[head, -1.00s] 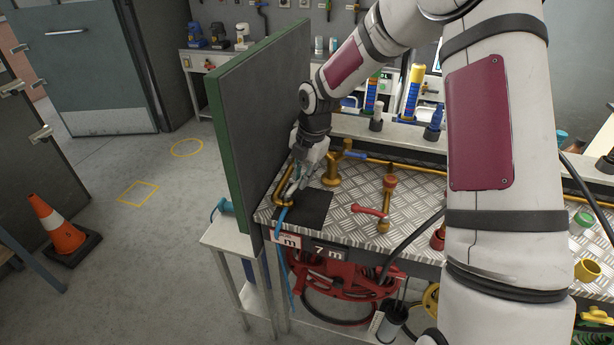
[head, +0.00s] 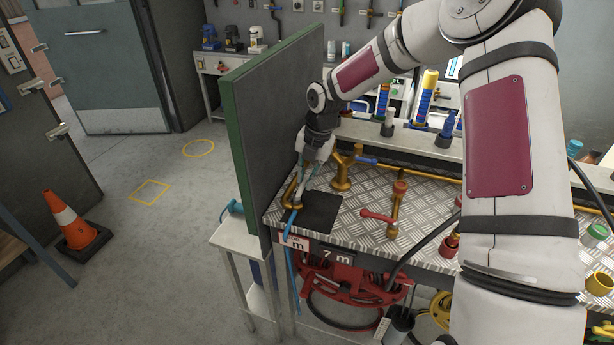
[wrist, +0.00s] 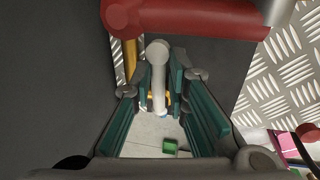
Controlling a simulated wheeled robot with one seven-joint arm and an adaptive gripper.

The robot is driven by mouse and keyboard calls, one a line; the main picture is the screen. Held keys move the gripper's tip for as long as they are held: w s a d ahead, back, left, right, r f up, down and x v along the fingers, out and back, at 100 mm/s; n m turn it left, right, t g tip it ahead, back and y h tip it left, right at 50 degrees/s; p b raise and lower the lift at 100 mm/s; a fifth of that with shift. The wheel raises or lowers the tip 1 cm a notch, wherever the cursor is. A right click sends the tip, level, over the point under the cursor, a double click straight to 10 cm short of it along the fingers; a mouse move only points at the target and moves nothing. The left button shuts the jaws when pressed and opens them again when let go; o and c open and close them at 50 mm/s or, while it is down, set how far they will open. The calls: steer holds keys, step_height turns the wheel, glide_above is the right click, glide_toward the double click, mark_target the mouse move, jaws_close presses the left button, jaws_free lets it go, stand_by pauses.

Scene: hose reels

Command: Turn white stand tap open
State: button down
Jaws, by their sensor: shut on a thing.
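The white stand tap's brass body (head: 291,193) stands at the left end of the metal-plated bench, close against the upright panel. Its white lever (wrist: 158,75) shows in the middle of the wrist view. My gripper (wrist: 160,112) has its green-padded fingers on either side of this lever and is shut on it. In the head view my gripper (head: 308,176) points down over the tap and hides the lever and part of the body.
A green-edged grey panel (head: 262,140) stands just left of my gripper. To the right are a blue-levered brass tap (head: 343,172) and a red-levered tap (head: 377,217). A red hose reel (head: 350,283) hangs below. A red bar (wrist: 190,18) crosses the wrist view's top.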

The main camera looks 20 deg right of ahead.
steer(key=shift+w+r, duration=0.1)
steer(key=shift+w, duration=0.1)
steer(key=c, duration=1.6)
jaws_free()
steer(key=shift+c, duration=0.2)
step_height(320, 180, up, 12)
steer(key=s+d, duration=0.1)
steer(key=d, duration=0.1)
steer(key=shift+s, duration=0.25)
steer(key=shift+a, duration=0.1)
steer(key=s+a+r+m+t+h, duration=0.1)
steer(key=s+r+m+h, duration=0.1)
steer(key=s+r+m, duration=0.6)
steer(key=s+r+m+h, duration=0.2)
steer(key=s+r+m, duration=0.1)
steer(key=s+m, duration=0.55)
steer(key=s+r+m+t+y, duration=0.1)
steer(key=s+m+t+y, duration=0.1)
steer(key=s+m, duration=1)
steer(key=s+t, duration=0.1)
steer(key=s, duration=0.4)
steer(key=shift+r, duration=0.35)
